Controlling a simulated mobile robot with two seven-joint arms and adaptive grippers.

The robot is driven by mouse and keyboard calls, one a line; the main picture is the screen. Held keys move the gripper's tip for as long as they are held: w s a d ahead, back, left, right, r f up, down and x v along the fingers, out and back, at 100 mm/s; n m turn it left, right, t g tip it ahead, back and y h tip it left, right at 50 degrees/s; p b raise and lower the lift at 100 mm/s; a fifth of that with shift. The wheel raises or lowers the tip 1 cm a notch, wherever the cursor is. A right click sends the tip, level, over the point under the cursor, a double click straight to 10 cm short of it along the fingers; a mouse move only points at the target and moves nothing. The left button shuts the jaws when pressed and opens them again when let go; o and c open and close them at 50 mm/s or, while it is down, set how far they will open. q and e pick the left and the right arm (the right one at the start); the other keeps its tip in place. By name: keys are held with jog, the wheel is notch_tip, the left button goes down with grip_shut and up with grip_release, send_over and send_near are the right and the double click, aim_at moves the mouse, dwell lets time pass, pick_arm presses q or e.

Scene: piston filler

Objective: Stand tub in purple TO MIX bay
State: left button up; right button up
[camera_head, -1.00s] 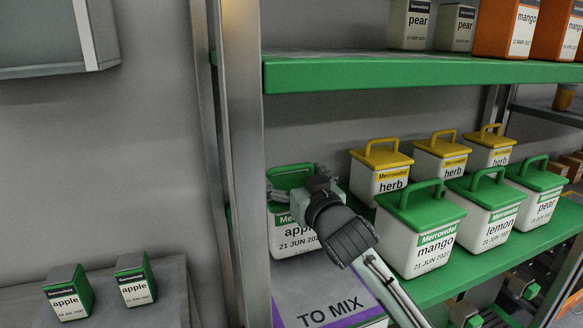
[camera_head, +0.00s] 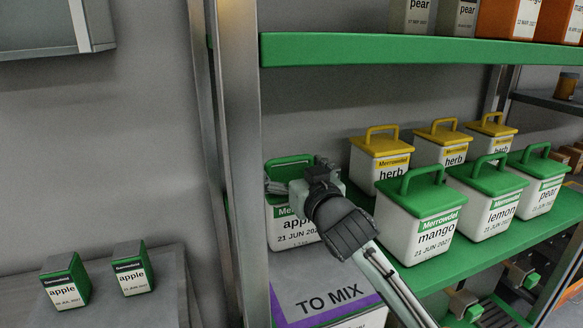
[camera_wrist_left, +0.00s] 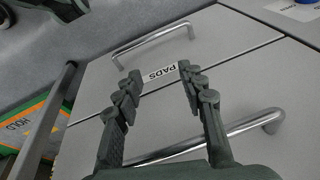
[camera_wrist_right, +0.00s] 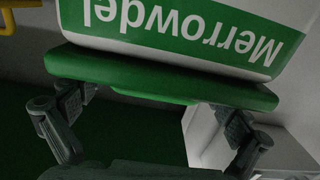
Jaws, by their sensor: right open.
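The apple tub (camera_head: 292,229) is white with a green lid and a green Merrowdel label, dated 21 JUN 2027. It appears upright at the left end of the green shelf, behind the TO MIX lettering on the grey, purple-edged bay (camera_head: 300,285). My right gripper (camera_head: 300,180) is at the tub's lid and partly hides it. In the right wrist view the open fingers lie at both sides of the green lid (camera_wrist_right: 160,80); the handle cannot be made out. My left gripper (camera_wrist_left: 160,80) is open and empty in front of a PADS drawer (camera_wrist_left: 240,60).
A mango tub (camera_head: 425,230) stands just right of my right arm, with lemon and pear tubs beyond and yellow-lidded herb tubs (camera_head: 380,165) behind. A metal post (camera_head: 240,170) is close on the left. An upper green shelf (camera_head: 400,50) runs above.

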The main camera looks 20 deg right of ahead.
pick_arm(q)
jog(key=shift+s+r, duration=0.1)
pick_arm(e)
jog(key=s, duration=1.2)
jog(key=shift+d, duration=0.25)
pick_arm(q)
jog(key=shift+r, duration=0.1)
